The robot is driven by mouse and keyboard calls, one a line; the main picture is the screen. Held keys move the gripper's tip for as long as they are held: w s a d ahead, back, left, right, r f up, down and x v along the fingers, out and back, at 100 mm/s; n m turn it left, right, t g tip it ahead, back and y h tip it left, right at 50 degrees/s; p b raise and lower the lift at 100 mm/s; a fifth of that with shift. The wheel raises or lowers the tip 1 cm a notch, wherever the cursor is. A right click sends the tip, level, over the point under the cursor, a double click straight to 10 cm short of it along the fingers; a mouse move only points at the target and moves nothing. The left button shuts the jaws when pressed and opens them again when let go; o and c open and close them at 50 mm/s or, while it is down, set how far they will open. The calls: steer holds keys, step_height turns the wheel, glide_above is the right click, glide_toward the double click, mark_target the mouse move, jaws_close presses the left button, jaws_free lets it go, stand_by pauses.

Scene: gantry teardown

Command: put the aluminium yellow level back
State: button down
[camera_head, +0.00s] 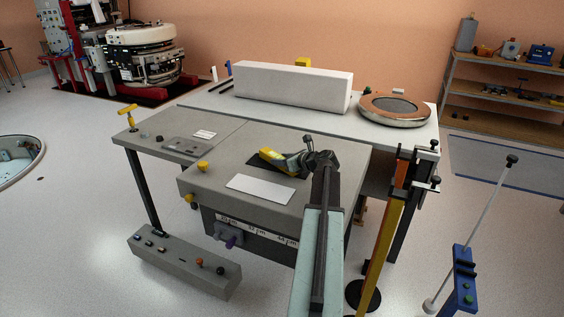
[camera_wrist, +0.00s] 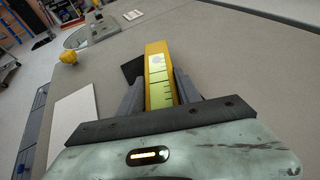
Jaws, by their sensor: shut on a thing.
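The yellow level (camera_wrist: 157,62) is held between the two grey fingers of my gripper (camera_wrist: 160,92) in the wrist view. It has a yellow body with a pale, marked green-yellow face and points away from me. In the head view the level (camera_head: 278,158) shows over the grey work table (camera_head: 225,165), and my gripper (camera_head: 295,163) is at its right end. A dark patch (camera_wrist: 131,68) lies just left of the level, partly hidden by it. I cannot tell whether the level touches the table.
A white sheet (camera_head: 260,190) lies in front of the level. A yellow knob (camera_head: 202,166) stands at the table's left edge. A long white block (camera_head: 292,86) and a copper-rimmed disc (camera_head: 394,109) are behind. A grey plate (camera_head: 187,145) lies left; the table between is mostly clear.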

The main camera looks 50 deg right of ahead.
steer(key=c, duration=0.8)
jaws_free()
steer(key=shift+c, duration=0.2)
steer(key=shift+s+r+p, duration=0.15)
steer(key=shift+r+p, duration=0.1)
steer(key=shift+p, duration=0.15)
steer(key=p+v, duration=0.4)
steer(key=v, duration=0.6)
steer(key=shift+s+a+r, duration=0.1)
steer(key=shift+s+a, duration=0.05)
steer(key=shift+s, duration=0.65)
